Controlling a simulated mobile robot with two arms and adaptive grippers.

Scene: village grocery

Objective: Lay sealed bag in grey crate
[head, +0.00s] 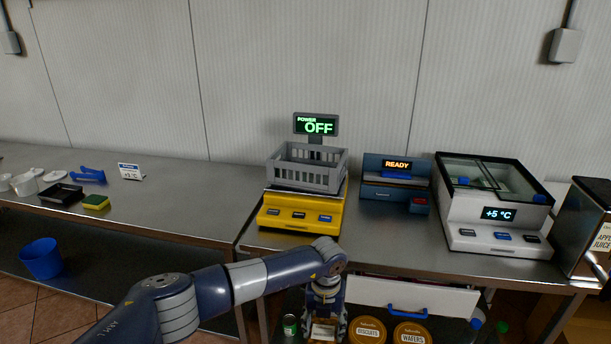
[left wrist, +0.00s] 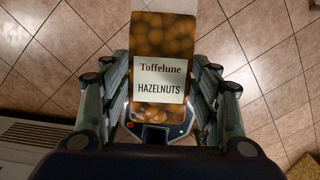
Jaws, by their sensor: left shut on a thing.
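My left gripper (head: 325,312) is shut on a brown pack of nuts (head: 323,331) low in front of the counter. In the left wrist view the pack (left wrist: 160,45) stands between the fingers of the left gripper (left wrist: 160,105), with a pale label reading "Toffelune HAZELNUTS". Whether its far end is sealed cannot be told. The grey crate (head: 298,178) has slatted walls and sits on the yellow scale (head: 300,214) on the counter, above and beyond the gripper. It looks empty as far as its slats show. My right gripper is not in view.
A dark blue sealing device (head: 396,180) reading "READY" stands right of the scale, then a white glass-topped cooler (head: 495,205). The scale display (head: 316,125) reads "OFF". Biscuit (head: 368,331) and wafer (head: 411,333) tubs stand below the counter beside the gripper. The left counter has free room.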

